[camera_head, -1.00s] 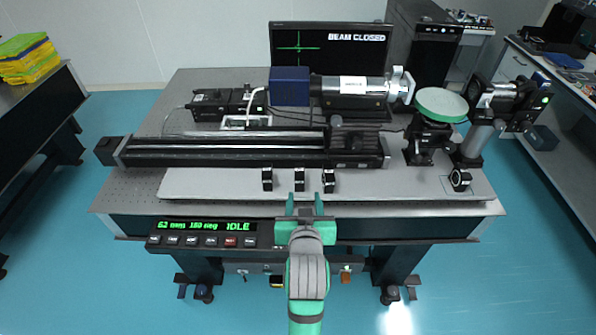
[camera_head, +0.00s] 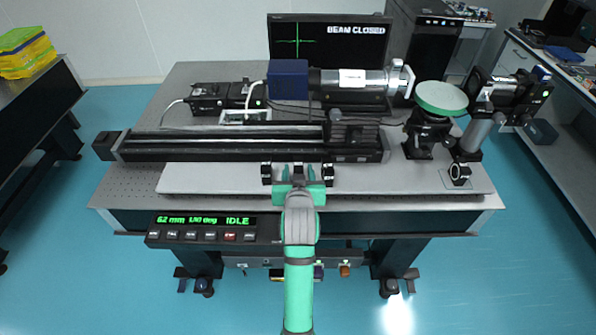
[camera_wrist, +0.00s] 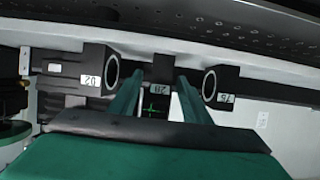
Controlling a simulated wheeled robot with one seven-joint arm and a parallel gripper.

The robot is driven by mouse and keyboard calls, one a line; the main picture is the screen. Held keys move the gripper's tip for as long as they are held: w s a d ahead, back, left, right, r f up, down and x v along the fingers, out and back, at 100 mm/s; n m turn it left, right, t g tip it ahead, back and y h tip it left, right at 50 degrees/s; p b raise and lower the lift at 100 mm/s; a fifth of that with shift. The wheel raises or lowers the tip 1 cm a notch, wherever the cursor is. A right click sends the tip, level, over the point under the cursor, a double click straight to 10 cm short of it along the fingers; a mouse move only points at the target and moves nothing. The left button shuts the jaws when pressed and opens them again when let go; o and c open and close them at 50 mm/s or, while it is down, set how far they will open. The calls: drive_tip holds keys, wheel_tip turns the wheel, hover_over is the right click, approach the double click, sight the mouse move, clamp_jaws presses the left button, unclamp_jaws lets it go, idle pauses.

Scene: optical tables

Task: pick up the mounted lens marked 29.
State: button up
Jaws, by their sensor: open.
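Three small black lens mounts stand in a row at the front of the pale plate. The middle mount (camera_head: 298,167) lies just beyond my gripper (camera_head: 298,177). In the wrist view the middle mount (camera_wrist: 162,68) has a small white label that seems to read 29, though it is small and blurred. My gripper (camera_wrist: 160,86) is open, with one green finger on each side of this mount's line. Whether the fingers touch it I cannot tell. Its lens opening is hidden.
The left mount (camera_wrist: 100,68) and right mount (camera_wrist: 220,82) stand close outside my fingers, with white rings showing. A long black rail (camera_head: 220,147) runs behind the row. The pale plate (camera_head: 400,182) is bare to the right, up to another small mount (camera_head: 459,173).

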drive_tip(key=shift+w+f, duration=0.25)
drive_tip(key=shift+w, duration=0.3)
clamp_jaws()
drive_tip(key=shift+r, duration=0.1)
